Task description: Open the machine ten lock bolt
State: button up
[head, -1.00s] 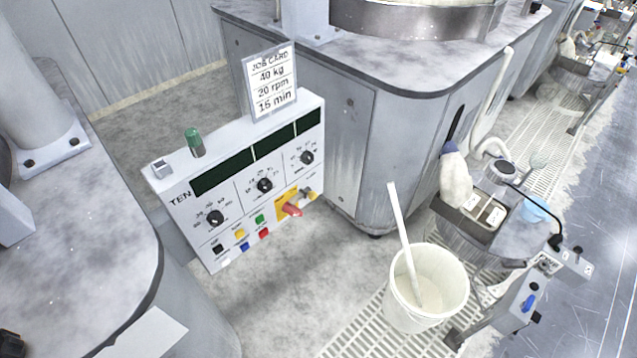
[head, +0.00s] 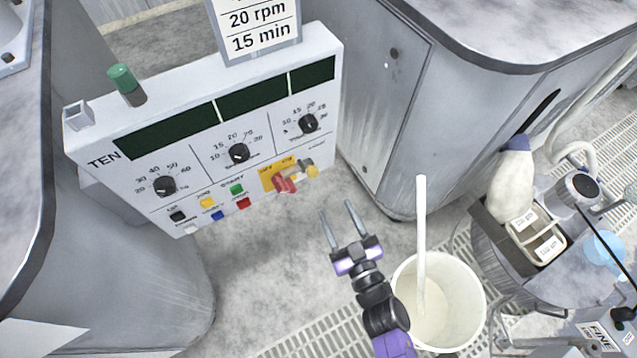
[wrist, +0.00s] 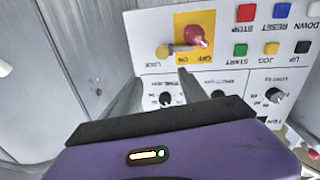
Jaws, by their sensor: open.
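The machine TEN control panel (head: 130,185) stands at left in the head view. Near its lower right corner is the lock bolt, with a brass knob (head: 312,172) and a grey part beside a red switch handle (head: 284,184) on a yellow plate (head: 267,177). The wrist view shows the panel upside down, with the brass knob (wrist: 162,52) left of the red handle (wrist: 194,38). My gripper (head: 336,208) is open and empty, below and right of the knob in the head view, apart from the panel. Its fingers (wrist: 160,75) point toward the panel in the wrist view.
A white bucket with a stick (head: 440,330) stands right of my gripper. A grey machine cabinet (head: 385,110) rises behind it to the right. A job card (head: 258,25) stands on the panel's top. At far right are a bottle (head: 511,180) and a small tray (head: 535,235).

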aim_at(315, 175)
jog(key=shift+n+g+y, duration=0.3)
jog(key=shift+n+y, duration=0.2)
jog(key=shift+n, duration=0.1)
jog(key=b+x, duration=0.1)
jog(key=x, duration=0.2)
jog(key=f+b+x, duration=0.1)
jog(key=x, duration=0.3)
jog(key=b+x, duration=0.1)
jog(key=x, duration=0.2)
jog(key=shift+w+a+f, duration=0.15)
jog(key=shift+w+f, duration=0.2)
jog(key=shift+w+a+r+b, duration=0.1)
jog(key=shift+w+a+b, duration=0.25)
jog(key=shift+w, duration=0.15)
jog(key=shift+d, duration=0.1)
grip_shut()
